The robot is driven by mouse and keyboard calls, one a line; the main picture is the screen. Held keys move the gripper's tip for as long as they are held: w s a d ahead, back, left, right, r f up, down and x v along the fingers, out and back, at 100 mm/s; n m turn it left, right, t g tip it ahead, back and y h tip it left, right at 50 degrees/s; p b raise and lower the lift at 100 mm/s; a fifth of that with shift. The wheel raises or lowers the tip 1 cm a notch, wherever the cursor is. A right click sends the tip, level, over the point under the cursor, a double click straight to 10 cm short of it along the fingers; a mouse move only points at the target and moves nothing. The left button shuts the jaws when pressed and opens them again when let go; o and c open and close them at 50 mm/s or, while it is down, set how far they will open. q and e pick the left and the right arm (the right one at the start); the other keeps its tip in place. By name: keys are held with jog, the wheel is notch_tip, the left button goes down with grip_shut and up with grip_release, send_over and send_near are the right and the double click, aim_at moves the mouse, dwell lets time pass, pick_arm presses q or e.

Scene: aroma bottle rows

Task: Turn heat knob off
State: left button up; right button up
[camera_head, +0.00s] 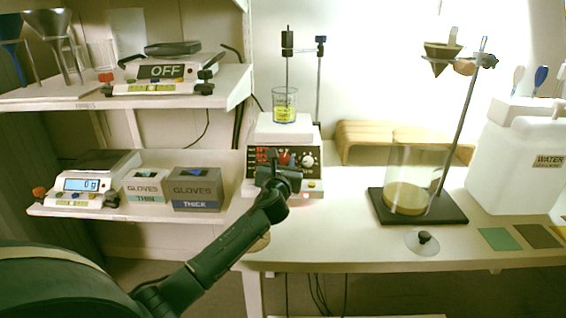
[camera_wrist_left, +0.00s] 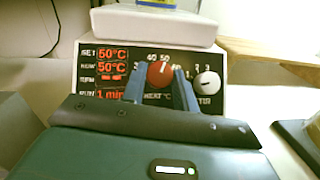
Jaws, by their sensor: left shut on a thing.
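The hot plate stirrer (camera_head: 312,187) stands on the bench with a white top and a dark front panel. In the left wrist view, its red heat knob (camera_wrist_left: 160,73) sits mid-panel, its white mark pointing up and slightly right. The display (camera_wrist_left: 111,66) reads SET 50°C and NOW 50°C. My left gripper (camera_head: 284,166) is at the panel; in the wrist view its two blue-grey fingers (camera_wrist_left: 159,84) are shut on the red knob from both sides. The white stirrer knob (camera_wrist_left: 207,84) is right of it, untouched. My right gripper is not in view.
A beaker with yellow liquid (camera_head: 285,108) stands on the hot plate, with a stand behind. A filter stand with a dark base (camera_head: 440,213) and a white water container (camera_head: 510,170) are to the right. Glove boxes (camera_head: 196,190) and a scale (camera_head: 88,185) are on the left shelf.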

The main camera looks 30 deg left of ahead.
pick_arm(q)
jog(key=c, duration=0.3)
